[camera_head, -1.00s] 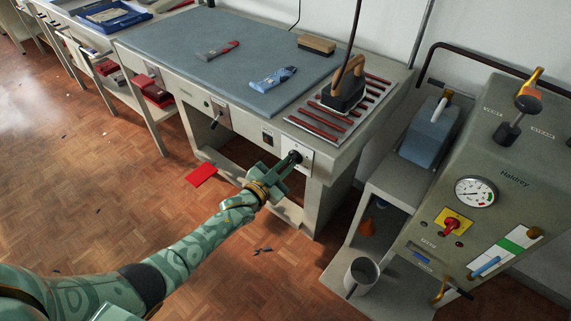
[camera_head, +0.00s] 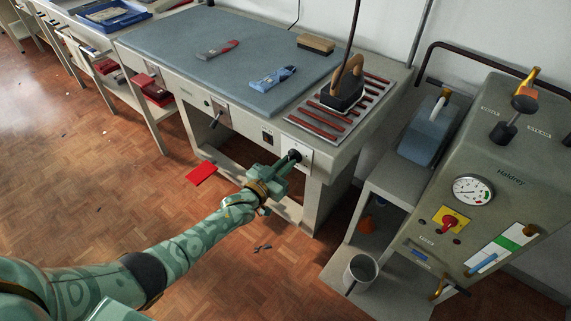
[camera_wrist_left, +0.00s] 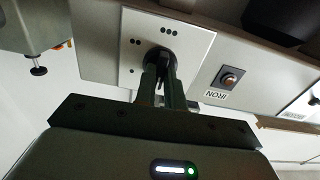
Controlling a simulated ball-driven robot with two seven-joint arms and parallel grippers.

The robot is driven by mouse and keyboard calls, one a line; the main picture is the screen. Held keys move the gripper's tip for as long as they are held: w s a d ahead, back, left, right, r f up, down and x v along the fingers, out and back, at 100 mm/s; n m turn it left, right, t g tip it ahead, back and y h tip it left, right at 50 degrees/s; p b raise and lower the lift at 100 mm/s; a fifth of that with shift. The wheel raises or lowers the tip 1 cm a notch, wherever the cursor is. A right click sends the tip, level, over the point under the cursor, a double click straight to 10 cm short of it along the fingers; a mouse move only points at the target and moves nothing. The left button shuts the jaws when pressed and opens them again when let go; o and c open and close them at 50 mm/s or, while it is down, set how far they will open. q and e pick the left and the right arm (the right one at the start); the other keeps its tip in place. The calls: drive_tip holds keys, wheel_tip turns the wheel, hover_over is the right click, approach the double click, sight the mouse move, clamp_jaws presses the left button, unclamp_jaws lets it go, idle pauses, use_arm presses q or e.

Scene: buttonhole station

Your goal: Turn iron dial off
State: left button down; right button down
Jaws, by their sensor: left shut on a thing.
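The dark iron dial (camera_head: 294,155) sits on a pale plate (camera_head: 306,152) on the front of the pressing table. My left gripper (camera_head: 287,161) is shut on this dial, with its arm reaching in from the lower left. In the left wrist view, the two fingers (camera_wrist_left: 160,80) clasp the black dial (camera_wrist_left: 160,57) on the white plate (camera_wrist_left: 128,58), which has groups of black dots. The fingers hide part of the dial, and I cannot tell its pointer setting. The iron (camera_head: 343,93) stands on the slatted rest (camera_head: 305,131). My right gripper is not in view.
An indicator (camera_wrist_left: 228,78) with an IRON label is beside the dial plate. A boiler cabinet (camera_head: 480,150) stands at right. A red sheet (camera_head: 201,172) lies below the table.

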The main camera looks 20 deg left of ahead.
use_arm(q)
drive_tip(key=shift+f, duration=0.15)
drive_tip(key=c, duration=1.5)
unclamp_jaws()
drive_tip(key=p+v, duration=0.4)
drive_tip(key=v, duration=1.2)
drive_tip(key=shift+s+p, duration=0.2)
drive_tip(key=shift+p, duration=0.1)
